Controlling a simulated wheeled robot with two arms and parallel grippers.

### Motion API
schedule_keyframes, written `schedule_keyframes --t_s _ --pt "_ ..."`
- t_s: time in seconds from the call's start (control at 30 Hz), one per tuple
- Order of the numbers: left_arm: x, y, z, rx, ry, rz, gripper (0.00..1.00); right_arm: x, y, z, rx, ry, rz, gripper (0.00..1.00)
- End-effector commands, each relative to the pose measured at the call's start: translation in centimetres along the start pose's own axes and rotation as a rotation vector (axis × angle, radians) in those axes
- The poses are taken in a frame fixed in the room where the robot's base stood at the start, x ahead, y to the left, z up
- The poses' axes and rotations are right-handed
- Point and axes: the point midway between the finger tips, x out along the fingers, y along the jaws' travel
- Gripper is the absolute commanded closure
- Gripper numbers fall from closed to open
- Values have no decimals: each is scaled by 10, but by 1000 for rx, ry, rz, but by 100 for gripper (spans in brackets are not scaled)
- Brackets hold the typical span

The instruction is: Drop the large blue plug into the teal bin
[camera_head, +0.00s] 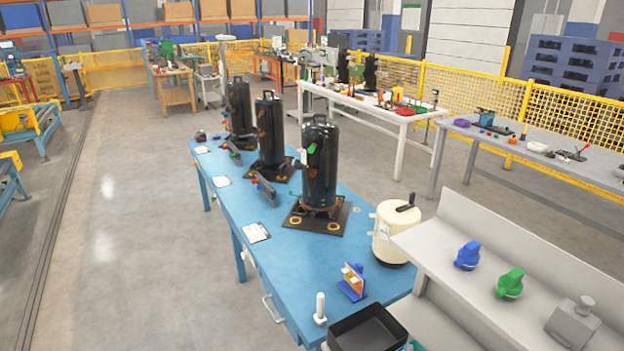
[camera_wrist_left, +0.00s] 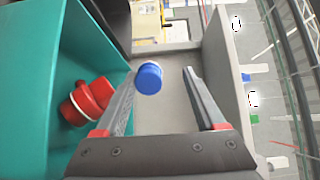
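In the head view, a blue plug (camera_head: 467,256) stands on the pale shelf at right, beside a green plug (camera_head: 510,284). In the left wrist view, a blue plug with a white ring (camera_wrist_left: 149,78) shows near the left fingertip, over a grey surface; I cannot tell if it is the same plug. My left gripper (camera_wrist_left: 160,76) is open, with a clear gap between the blue plug and the right finger. The teal bin (camera_wrist_left: 42,42) is left of the gripper and holds a red plug (camera_wrist_left: 88,100). My right gripper is not in view.
On the blue table (camera_head: 222,232) stand several black compressors (camera_head: 319,165), a cream pot (camera_head: 392,235) and a black tray (camera_head: 350,335). A raised wall (camera_wrist_left: 226,60) borders the grey surface at right.

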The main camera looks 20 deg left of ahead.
Motion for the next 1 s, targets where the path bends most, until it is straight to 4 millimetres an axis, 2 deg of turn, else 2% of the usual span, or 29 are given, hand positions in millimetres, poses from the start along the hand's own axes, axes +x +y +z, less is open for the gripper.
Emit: schedule_keyframes --t_s 0.17,0.27,0.37,0.7,1.0 --pt "-3 1 0 0 2 0 29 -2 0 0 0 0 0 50" --pt "-12 3 -1 1 2 0 29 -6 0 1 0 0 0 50" --pt "-30 5 -1 2 6 2 29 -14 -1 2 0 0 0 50" --pt "-120 5 -3 -2 13 1 29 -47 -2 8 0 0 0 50" --pt "-165 2 -2 -1 6 1 29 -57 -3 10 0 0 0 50"
